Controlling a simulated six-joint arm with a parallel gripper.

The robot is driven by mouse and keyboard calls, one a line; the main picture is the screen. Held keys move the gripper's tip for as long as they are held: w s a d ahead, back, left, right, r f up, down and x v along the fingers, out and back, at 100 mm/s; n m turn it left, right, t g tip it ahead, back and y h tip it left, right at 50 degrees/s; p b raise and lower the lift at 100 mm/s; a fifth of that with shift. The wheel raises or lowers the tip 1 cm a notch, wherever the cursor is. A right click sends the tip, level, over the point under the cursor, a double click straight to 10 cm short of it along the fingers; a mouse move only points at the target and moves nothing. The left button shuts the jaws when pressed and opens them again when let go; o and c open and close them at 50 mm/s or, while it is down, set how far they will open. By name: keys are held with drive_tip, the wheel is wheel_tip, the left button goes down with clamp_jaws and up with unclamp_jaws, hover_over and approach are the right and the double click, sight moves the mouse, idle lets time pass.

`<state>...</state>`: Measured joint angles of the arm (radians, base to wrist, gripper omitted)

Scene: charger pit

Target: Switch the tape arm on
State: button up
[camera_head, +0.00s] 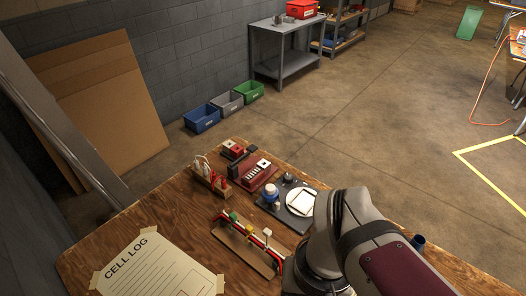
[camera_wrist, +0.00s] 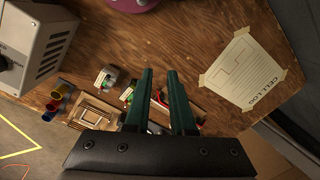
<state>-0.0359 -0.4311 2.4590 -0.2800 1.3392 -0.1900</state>
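My gripper (camera_wrist: 160,72) shows in the wrist view as two dark green fingers, parted by a narrow gap with nothing between them. It hangs above the wooden bench; the head view does not show it. I cannot tell for certain which part is the tape arm. In the head view, a wooden strip (camera_head: 240,252) near the bench's front carries a red and black rail with small green, yellow and white pieces (camera_head: 267,233). Behind it are a red charger-like block (camera_head: 259,174) and a rack with white and red upright pieces (camera_head: 210,178).
A dark tray (camera_head: 281,211) holds a white square piece and a small jar. The CELL LOG sheet (camera_head: 158,270) is taped at front left. In the wrist view, a grey box (camera_wrist: 37,38), coloured cups (camera_wrist: 62,90) and a small wooden frame (camera_wrist: 93,112) stand left of the fingers.

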sight(273, 194)
drive_tip(key=w+n, duration=0.3)
drive_tip(key=w+n+h, duration=0.1)
drive_tip(key=w+n, duration=0.2)
drive_tip(key=w, duration=0.1)
drive_tip(key=w+n+h, duration=0.1)
drive_tip(key=w+n, duration=0.3)
drive_tip(key=shift+w+d+f, duration=0.1)
drive_tip(key=shift+w+f, duration=0.15)
drive_tip(key=shift+f, duration=0.1)
clamp_jaws()
drive_tip(key=w+a+f+n+t+h, duration=0.1)
drive_tip(key=w+a+f+n, duration=0.2)
drive_tip(key=w+n, duration=0.5)
drive_tip(key=w+a+f+n+t+h, duration=0.1)
drive_tip(key=w+a+f+n, duration=0.3)
drive_tip(key=w+n, duration=0.4)
drive_tip(key=shift+w+f+n+t+h, duration=0.3)
drive_tip(key=shift+w+f+n+t, duration=0.15)
drive_tip(key=shift+n, duration=0.25)
drive_tip(key=x, duration=0.9)
drive_tip(key=shift+s+f, duration=0.2)
drive_tip(key=w+d, duration=0.2)
drive_tip(key=shift+d+f, duration=0.35)
drive_tip(key=shift+d, duration=0.05)
drive_tip(key=shift+w+d, duration=0.35)
drive_tip(key=shift+d, duration=0.05)
